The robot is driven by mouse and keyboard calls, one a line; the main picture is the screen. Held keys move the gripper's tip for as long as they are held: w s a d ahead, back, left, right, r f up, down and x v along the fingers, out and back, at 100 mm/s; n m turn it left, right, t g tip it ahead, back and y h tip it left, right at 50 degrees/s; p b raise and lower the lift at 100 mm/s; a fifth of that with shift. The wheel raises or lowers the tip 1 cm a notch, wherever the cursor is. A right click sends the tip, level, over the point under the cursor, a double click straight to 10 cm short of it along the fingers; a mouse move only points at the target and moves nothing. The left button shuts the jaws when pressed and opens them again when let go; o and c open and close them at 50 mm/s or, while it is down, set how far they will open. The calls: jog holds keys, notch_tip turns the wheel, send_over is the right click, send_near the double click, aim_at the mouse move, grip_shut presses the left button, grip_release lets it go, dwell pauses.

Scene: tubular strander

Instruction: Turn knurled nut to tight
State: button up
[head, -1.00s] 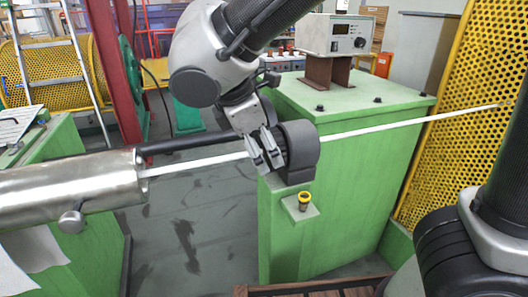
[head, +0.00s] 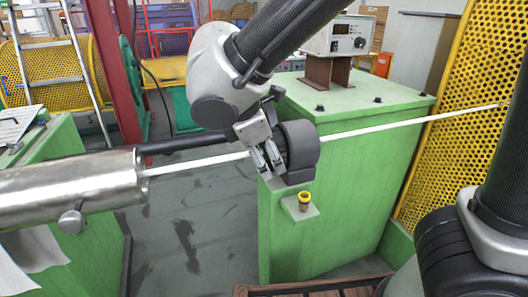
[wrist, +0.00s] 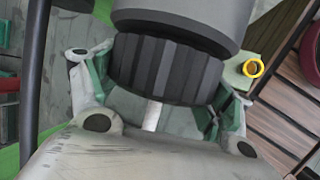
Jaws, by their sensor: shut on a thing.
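The knurled nut (wrist: 165,68) is a dark, ribbed ring in the wrist view, against a smooth grey cylindrical holder (wrist: 185,15). The same holder shows in the head view (head: 303,146) on the green cabinet. My gripper (head: 267,163) is at the left face of the holder, shut on the nut, with one finger on each side of it in the wrist view. In the head view the fingers mostly hide the nut. A white strand (head: 400,124) runs through the nut and holder. How tight the nut is cannot be told.
A steel tube (head: 70,187) lies at the left, in line with the strand. A green cabinet (head: 345,190) carries a control box (head: 340,35). A small yellow-topped fitting (head: 304,201) sits on a bracket just below the holder. Yellow perforated guarding (head: 440,140) stands at the right.

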jog(key=t, duration=0.4)
jog(key=shift+m+y, duration=0.4)
jog(key=o, duration=1)
jog(key=shift+r, duration=0.1)
jog(key=v, duration=1.2)
